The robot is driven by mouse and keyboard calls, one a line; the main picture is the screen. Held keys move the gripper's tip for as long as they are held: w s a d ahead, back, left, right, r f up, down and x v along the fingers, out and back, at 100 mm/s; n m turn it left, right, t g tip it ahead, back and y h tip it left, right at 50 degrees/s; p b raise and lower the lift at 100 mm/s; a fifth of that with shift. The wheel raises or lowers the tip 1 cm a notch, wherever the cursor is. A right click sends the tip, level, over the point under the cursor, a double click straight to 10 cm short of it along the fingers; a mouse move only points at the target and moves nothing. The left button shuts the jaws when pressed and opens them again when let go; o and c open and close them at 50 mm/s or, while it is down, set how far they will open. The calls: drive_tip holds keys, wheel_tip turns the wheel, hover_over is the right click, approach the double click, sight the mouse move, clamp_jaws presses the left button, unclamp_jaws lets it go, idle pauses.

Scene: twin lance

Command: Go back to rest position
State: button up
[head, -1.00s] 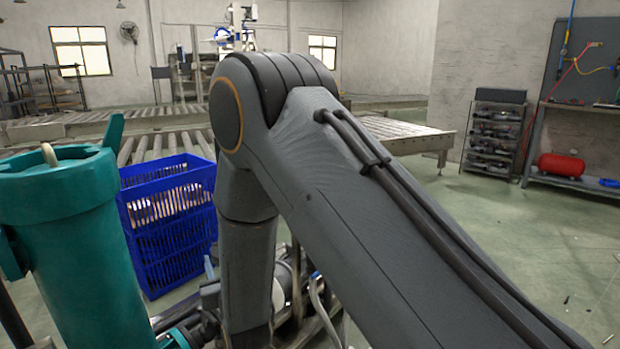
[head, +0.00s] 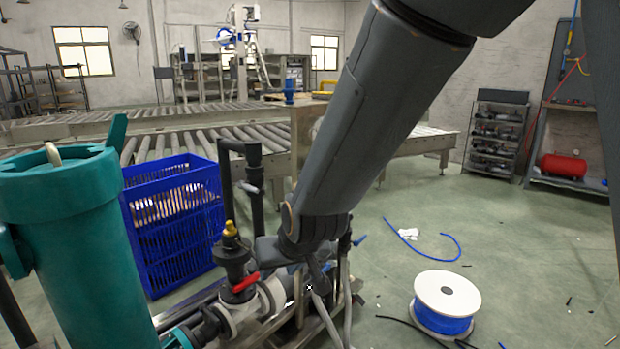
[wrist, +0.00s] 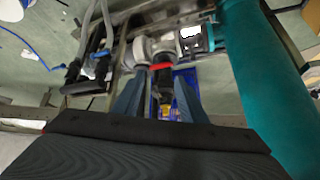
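My gripper (wrist: 161,78) is open in the wrist view, its two grey-blue fingers apart with nothing held between them. Behind the gap, a dark valve with a red handle (wrist: 160,66) and a yellow tip (wrist: 165,112) shows farther off. In the head view the same valve's red handle (head: 245,283) is just left of my arm's lower end, on the pipework. There my arm slants down from the top right. Its fingers are hard to make out against the pipes.
A teal cylinder (head: 75,240) stands close at left, also along the wrist view's right side (wrist: 262,85). A blue crate (head: 175,235) stands behind the pipework.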

drive_tip(key=s+d+r+m+g+h+p, duration=0.1)
drive_tip(key=s+d+r+g+h, duration=0.15)
drive_tip(key=s+d, duration=0.7)
drive_tip(key=s+d+r+g+h, duration=0.1)
drive_tip(key=s+d+r+g, duration=0.4)
drive_tip(key=s, duration=0.8)
drive_tip(key=d+r+m+t+p, duration=0.1)
drive_tip(key=d+r+m+p, duration=0.2)
drive_tip(key=d+r+p, duration=0.6)
drive_tip(key=shift+d+r+p, duration=0.4)
drive_tip(key=shift+d+p, duration=0.75)
drive_tip(key=shift+p, duration=4.5)
